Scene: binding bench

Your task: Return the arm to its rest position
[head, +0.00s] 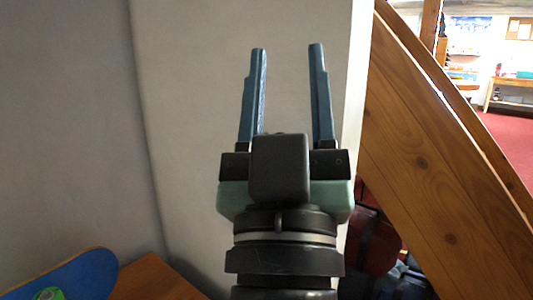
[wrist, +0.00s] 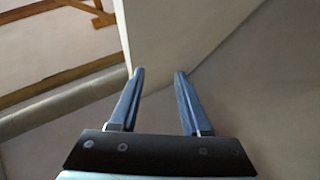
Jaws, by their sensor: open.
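My gripper (head: 288,90) points upward in the middle of the head view, in front of a pale wall. Its two blue fingers stand well apart with nothing between them. The wrist view also shows my gripper (wrist: 159,80) open and empty, with bare pale wall surfaces beyond the fingertips. No object touches the fingers.
A wooden stair side (head: 440,140) slopes down at the right of the head view. Dark bags (head: 375,240) lie beneath it. A blue board (head: 70,275) and a brown wooden surface (head: 155,280) are at lower left. Wooden beams (wrist: 60,75) show in the wrist view.

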